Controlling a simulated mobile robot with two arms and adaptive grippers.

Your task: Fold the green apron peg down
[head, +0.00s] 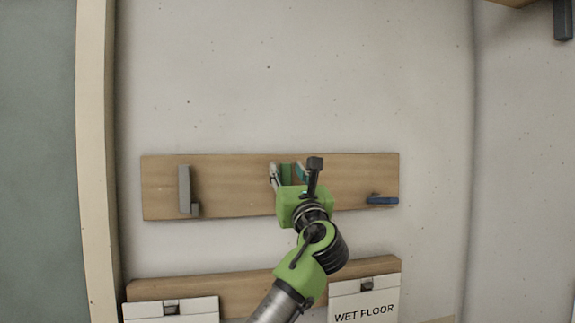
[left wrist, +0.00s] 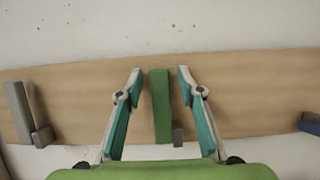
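The green apron peg (left wrist: 160,105) stands upright against a wooden board (left wrist: 75,95), with a small grey block at its lower right. In the head view the peg (head: 286,174) is partly hidden by my gripper. My left gripper (left wrist: 159,78) is open, with one finger on each side of the peg and visible gaps between. In the head view the left gripper (head: 287,170) is in front of the board's middle. My right gripper is not in view.
A grey peg (head: 184,188) stands upright on the board's left. A blue peg (head: 382,200) on the right looks low and level. Below, a second board (head: 240,292) carries white signs, one reading "WET FLOOR" (head: 364,303). The wall above is bare.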

